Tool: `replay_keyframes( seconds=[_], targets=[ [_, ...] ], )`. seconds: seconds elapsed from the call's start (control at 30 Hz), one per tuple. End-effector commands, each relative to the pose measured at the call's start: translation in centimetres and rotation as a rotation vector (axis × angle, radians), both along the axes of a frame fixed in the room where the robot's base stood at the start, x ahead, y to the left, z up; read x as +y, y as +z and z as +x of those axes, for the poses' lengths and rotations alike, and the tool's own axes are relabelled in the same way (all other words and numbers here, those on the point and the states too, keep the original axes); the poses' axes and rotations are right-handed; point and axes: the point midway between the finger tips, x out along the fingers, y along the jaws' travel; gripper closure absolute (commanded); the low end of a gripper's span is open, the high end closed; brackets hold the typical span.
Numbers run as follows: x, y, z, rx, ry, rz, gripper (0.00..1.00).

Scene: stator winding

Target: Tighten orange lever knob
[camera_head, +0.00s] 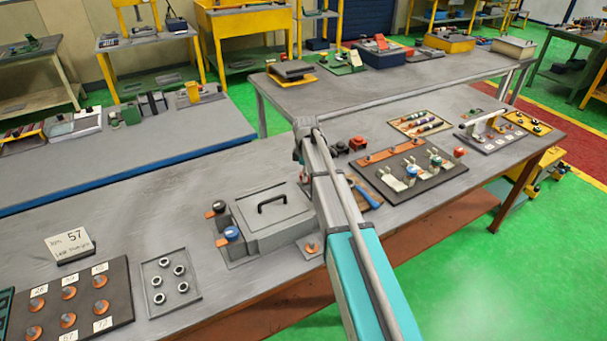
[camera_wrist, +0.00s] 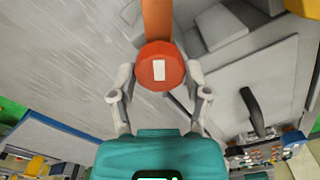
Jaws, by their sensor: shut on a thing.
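The orange lever knob (camera_wrist: 160,68) is a round orange-red cap with a white rectangular mark on top. It sits in the middle of the wrist view, at the end of an orange lever bar (camera_wrist: 157,20) that runs to the top edge. My gripper (camera_wrist: 160,82) is shut on the knob, with one grey finger on each side. The knob is beside the grey box (camera_wrist: 285,65), which has a dark handle. In the head view the box (camera_head: 270,214) stands left of my arm, and my arm hides the held knob.
A blue-topped knob (camera_head: 232,234) and another orange lever piece (camera_head: 311,247) stand beside the box. A dark board (camera_head: 440,180) with clamps lies right of my arm. A plate of rings (camera_head: 170,283) is at front left. Bare tabletop lies left of the box.

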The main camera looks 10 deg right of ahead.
Motion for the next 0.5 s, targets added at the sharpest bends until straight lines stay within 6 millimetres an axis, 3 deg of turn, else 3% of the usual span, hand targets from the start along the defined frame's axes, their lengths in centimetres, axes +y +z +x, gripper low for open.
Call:
replay_keyframes(
  seconds=[0.5],
  targets=[
    [-0.32, 0.01, -0.26, 0.004, -0.491, -0.009, 0.86]
  ],
)
